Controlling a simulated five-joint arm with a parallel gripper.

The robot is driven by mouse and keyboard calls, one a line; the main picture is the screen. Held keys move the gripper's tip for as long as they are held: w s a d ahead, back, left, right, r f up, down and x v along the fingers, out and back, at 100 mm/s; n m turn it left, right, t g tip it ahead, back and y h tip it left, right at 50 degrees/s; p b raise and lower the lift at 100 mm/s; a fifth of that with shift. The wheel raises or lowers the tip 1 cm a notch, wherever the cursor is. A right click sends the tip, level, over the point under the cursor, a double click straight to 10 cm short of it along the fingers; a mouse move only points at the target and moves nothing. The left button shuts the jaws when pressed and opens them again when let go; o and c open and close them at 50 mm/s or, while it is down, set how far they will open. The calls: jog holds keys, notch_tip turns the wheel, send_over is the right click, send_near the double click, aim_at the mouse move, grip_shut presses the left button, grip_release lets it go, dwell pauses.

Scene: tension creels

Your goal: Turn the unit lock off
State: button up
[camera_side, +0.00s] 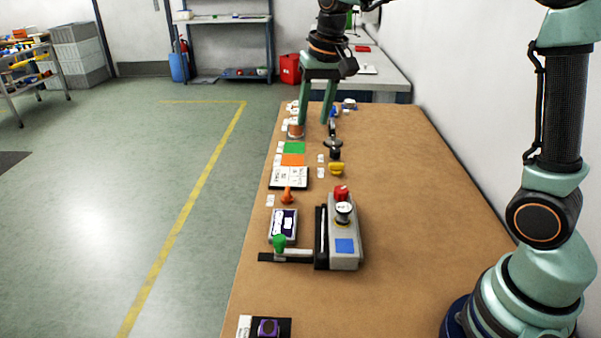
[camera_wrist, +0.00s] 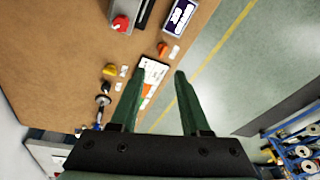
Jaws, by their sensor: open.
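No label reading "unit lock" is legible, so I cannot tell which control it is. A grey unit (camera_side: 345,262) carries a red knob (camera_side: 341,193), a black-and-white dial (camera_side: 344,213) and a blue square. The red knob also shows in the wrist view (camera_wrist: 120,24). A yellow knob (camera_side: 336,168) and an orange knob (camera_side: 287,196) stand farther back; both show in the wrist view, yellow (camera_wrist: 110,70) and orange (camera_wrist: 162,49). My gripper (camera_side: 312,122) is open and empty above the bench's far end.
A green-handled lever (camera_side: 279,242) and a dark display box (camera_side: 283,224) stand left of the grey unit. Green and orange panels (camera_side: 293,148) lie farther back. The bench (camera_side: 410,190) is bare on the right.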

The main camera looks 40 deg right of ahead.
jog(key=w+f+m+g, duration=0.1)
jog(key=w+f+m, duration=0.1)
jog(key=w+f, duration=0.35)
jog(key=m+g, duration=0.1)
jog(key=m, duration=0.1)
send_over(287, 191)
notch_tip(287, 191, down, 7)
notch_tip(287, 191, down, 12)
jog(key=shift+w+r, duration=0.1)
jog(key=shift+c, duration=0.3)
grip_shut()
